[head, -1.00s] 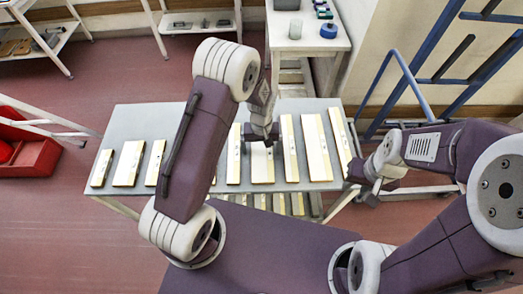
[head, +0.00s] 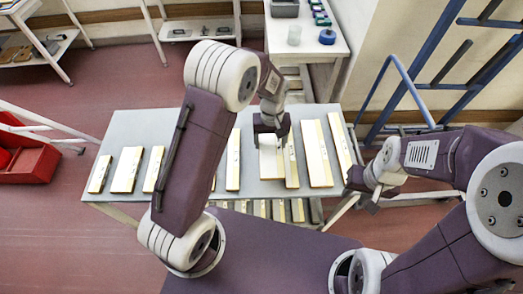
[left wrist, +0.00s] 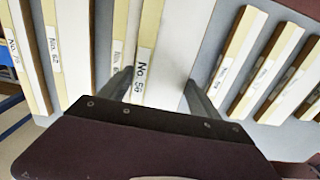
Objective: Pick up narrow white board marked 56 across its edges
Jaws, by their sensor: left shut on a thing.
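The white board marked No. 56 (left wrist: 142,78), with a pale yellow edge, is between the fingers of my left gripper (left wrist: 160,92) in the left wrist view. In the head view this board (head: 270,160) shows below my left gripper (head: 271,130), whose fingers are shut across it. The board looks slightly raised and partly overlaps the neighbouring board (head: 291,165); the exact gap is hard to see. My right gripper (head: 370,192) is off the table's right end, away from the boards; its opening is unclear.
Several similar boards lie in a row on the grey table (head: 210,118), including one marked 52 (left wrist: 51,48) in the left wrist view. More boards show on a lower level. A white side table (head: 310,50) stands behind, a blue frame (head: 400,75) right, a red bin (head: 35,160) left.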

